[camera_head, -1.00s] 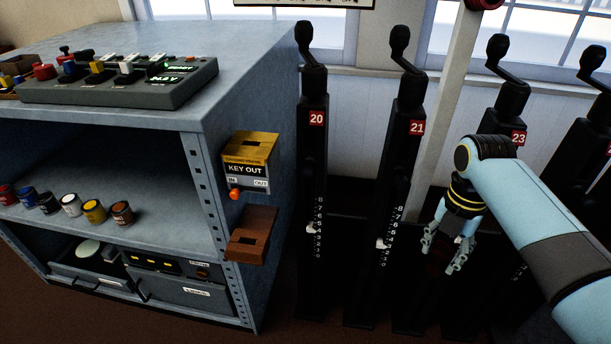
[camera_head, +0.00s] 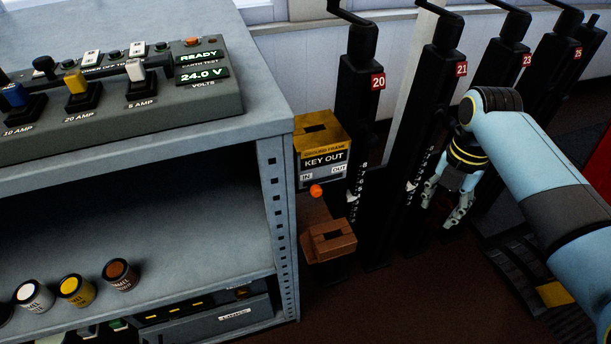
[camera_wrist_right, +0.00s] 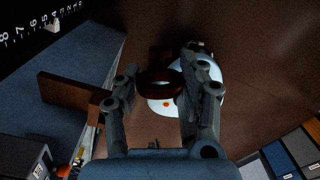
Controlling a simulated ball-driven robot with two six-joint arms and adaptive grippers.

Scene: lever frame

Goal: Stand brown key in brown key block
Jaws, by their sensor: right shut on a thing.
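The brown key block (camera_head: 328,243) is a small brown box with a dark slot in its top, fixed at the right side of the grey shelf unit below the yellow key-out box. My right gripper (camera_head: 444,208) is to the right of the block in the head view, apart from it, with its fingers pointing down. In the wrist view it is shut on the brown key (camera_wrist_right: 160,83), whose dark brown ring shows between the fingers. My left gripper is not in view.
The yellow key-out box (camera_head: 323,150) with an orange knob (camera_head: 316,190) is above the block. Black levers (camera_head: 372,100) stand close behind. The shelf unit (camera_head: 150,230) holds paint cans and a switch panel (camera_head: 120,100).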

